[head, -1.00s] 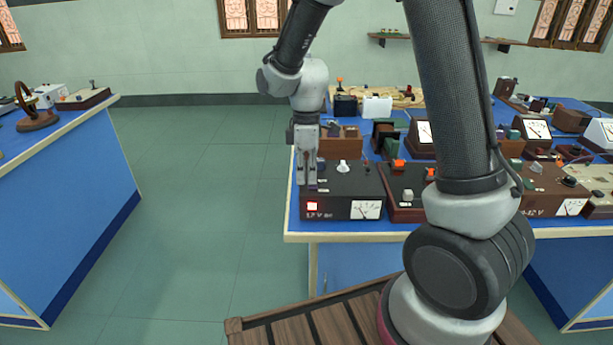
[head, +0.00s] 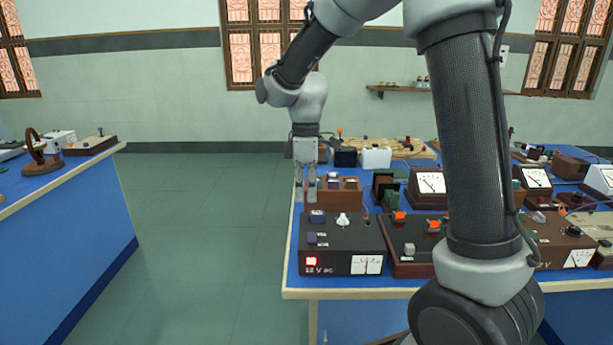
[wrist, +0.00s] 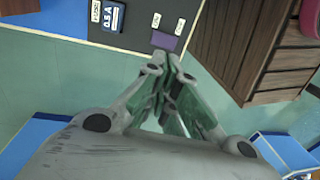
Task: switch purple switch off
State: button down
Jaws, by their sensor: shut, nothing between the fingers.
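The purple switch (head: 311,239) is on the left side of the top of a black power supply box (head: 350,239) at the bench's front left corner. It also shows in the wrist view (wrist: 164,41), just beyond the fingertips. Whether it is on or off is too small to tell. My gripper (head: 305,198) is shut and empty, pointing down above the box's left part and apart from the purple switch. In the wrist view, the fingertips (wrist: 167,60) are close together. A red lamp (head: 311,261) glows on the box's front.
A dark blue switch (head: 317,217) and a white knob (head: 343,220) sit behind the purple switch. A brown-edged box with orange knobs (head: 411,262) stands close on the right. Floor left of the bench is clear.

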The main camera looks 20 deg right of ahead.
aim_at(306, 242)
jog(key=shift+w+d+r, duration=0.1)
jog(key=shift+w+r, duration=0.05)
jog(key=shift+r, duration=1.05)
jog(key=shift+w+d+r, duration=0.1)
jog(key=shift+w+r, duration=0.05)
jog(key=shift+r, duration=1)
jog(key=shift+a, duration=0.1)
jog(key=shift+s+r, duration=0.15)
jog(key=shift+s, duration=0.45)
jog(key=f, duration=0.4)
jog(key=s+f, duration=0.1)
jog(key=f, duration=0.4)
jog(key=s+f, duration=0.1)
jog(key=f, duration=0.4)
jog(key=shift+a, duration=0.35)
